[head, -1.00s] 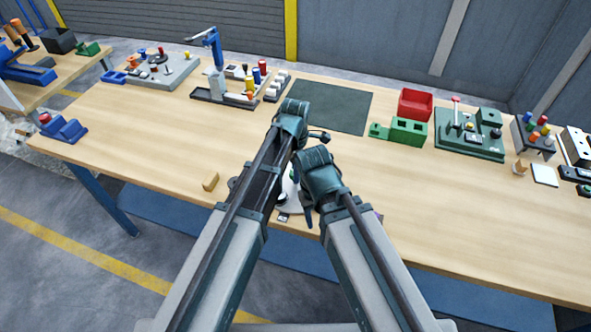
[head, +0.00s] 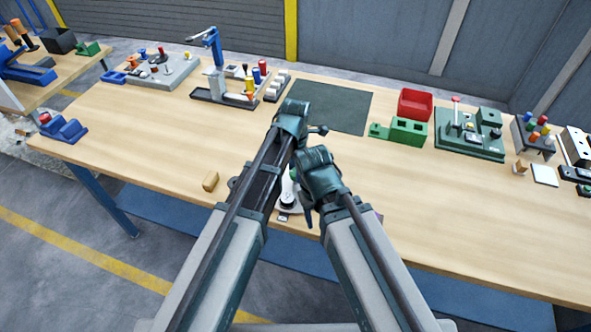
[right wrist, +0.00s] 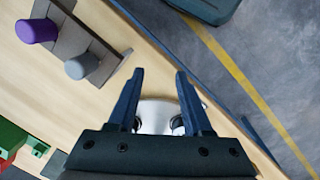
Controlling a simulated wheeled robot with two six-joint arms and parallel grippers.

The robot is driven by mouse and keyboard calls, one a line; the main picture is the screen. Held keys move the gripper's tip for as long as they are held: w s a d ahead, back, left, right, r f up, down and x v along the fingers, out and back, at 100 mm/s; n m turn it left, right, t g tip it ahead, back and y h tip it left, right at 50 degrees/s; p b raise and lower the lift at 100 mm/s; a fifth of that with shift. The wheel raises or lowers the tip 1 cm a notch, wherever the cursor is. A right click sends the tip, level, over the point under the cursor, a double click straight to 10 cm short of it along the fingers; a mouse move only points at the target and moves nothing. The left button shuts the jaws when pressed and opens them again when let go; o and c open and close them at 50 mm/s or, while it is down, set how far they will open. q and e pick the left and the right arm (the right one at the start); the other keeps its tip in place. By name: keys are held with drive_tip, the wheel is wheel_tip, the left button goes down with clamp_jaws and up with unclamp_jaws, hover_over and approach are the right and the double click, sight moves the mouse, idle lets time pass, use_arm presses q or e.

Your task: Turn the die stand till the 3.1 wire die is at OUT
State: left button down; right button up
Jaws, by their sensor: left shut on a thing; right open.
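The die stand (head: 289,200) is a pale round disc near the table's front edge, mostly hidden between my two arms in the head view. A small green spot shows at its far side. I cannot read its die sizes or the OUT mark. My left gripper (head: 295,181) is shut on the die stand, its fingertips largely covered by my arms. My right gripper (head: 308,214) is open beside the stand. In the right wrist view its two blue fingers (right wrist: 157,74) are apart and empty, with the pale stand (right wrist: 157,117) and dark round parts below them.
A small wooden block (head: 210,181) lies left of my arms. A grey holder (right wrist: 72,45) with purple and grey posts stands near the stand. A dark mat (head: 330,106), green block (head: 408,131) and red bin (head: 415,104) are farther back.

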idle(0.5)
use_arm(q)
drive_tip(key=shift+c, duration=1.8)
unclamp_jaws()
wheel_tip(320, 180, up, 14)
drive_tip(key=p, duration=1.3)
drive_tip(key=shift+p, duration=0.4)
use_arm(e)
wheel_tip(320, 180, up, 14)
use_arm(q)
drive_tip(key=shift+f, duration=0.15)
use_arm(e)
drive_tip(key=shift+f, duration=0.1)
